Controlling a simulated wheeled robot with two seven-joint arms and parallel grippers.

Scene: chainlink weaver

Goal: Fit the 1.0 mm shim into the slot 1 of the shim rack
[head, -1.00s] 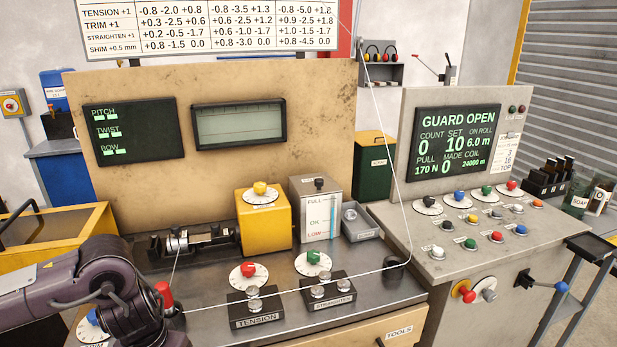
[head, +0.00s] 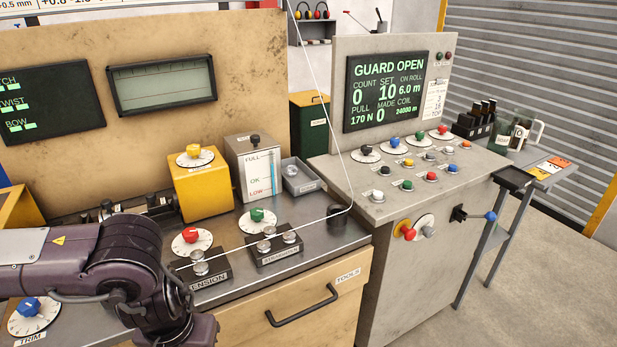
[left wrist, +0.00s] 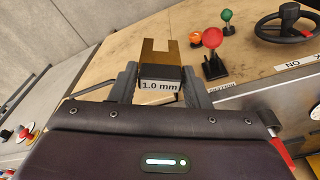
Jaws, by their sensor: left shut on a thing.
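The 1.0 mm shim (left wrist: 160,52) is a brass-coloured, notched plate with a dark block and a "1.0 mm" label below it. It shows in the left wrist view, between the fingers of my left gripper (left wrist: 161,82). The gripper is shut on it, and the notch points away from the wrist. In the head view my left arm covers the lower left, and its gripper is below the picture. I cannot make out the shim rack or slot 1 in either view. My right gripper is not in view.
The bench has a yellow box (head: 202,190), a level gauge box (head: 257,170) and a tension block (head: 205,268). A thin wire (head: 320,100) crosses above it. A grey console (head: 400,185) and a side stand (head: 515,178) are to the right. Floor at far right is clear.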

